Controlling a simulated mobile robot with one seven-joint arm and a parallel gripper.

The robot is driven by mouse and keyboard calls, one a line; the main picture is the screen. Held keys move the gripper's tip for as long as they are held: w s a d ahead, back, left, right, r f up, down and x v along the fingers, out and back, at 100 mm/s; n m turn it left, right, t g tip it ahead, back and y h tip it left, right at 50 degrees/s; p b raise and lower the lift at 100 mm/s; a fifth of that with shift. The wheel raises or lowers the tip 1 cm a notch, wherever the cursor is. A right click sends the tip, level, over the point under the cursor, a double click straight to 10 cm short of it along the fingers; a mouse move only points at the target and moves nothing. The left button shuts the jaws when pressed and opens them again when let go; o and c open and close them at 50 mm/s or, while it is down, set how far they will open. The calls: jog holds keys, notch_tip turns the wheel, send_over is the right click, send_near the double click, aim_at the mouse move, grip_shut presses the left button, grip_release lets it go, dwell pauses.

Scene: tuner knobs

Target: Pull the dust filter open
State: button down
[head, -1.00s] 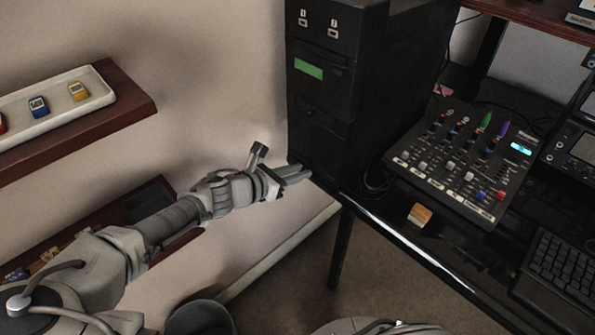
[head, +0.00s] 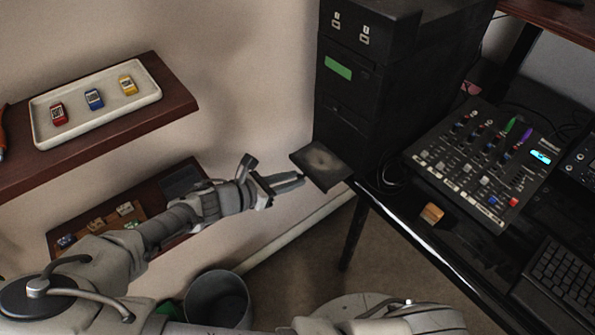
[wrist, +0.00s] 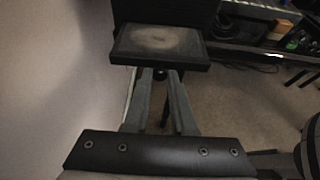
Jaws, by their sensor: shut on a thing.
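The dust filter (head: 322,163) is a dark flat panel with a pale dusty patch. It sticks out from the bottom front of the black tower case (head: 345,115), and its far edge is at the case. My gripper (head: 301,181) is at the filter's near edge, shut on it. In the wrist view the filter (wrist: 160,42) lies flat across the ends of my gripper's fingers (wrist: 161,78). The exact contact at the fingertips is hidden under the filter's edge.
The case stands on a black desk (head: 440,240) with a mixer (head: 480,165) to the right. A wall shelf (head: 175,100) with a white tray (head: 150,97) is at left. A bin (head: 217,300) stands below. Open floor lies under the filter.

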jog(key=c, duration=0.8)
grip_release()
jog(key=shift+o, duration=0.2)
jog(key=shift+r, duration=0.1)
jog(key=shift+r, duration=0.4)
jog(key=s+d+r+p, duration=0.2)
jog(key=d+r+p, duration=0.2)
jog(key=d+r, duration=0.6)
jog(key=shift+s+d, duration=0.3)
jog(key=shift+d, duration=0.4)
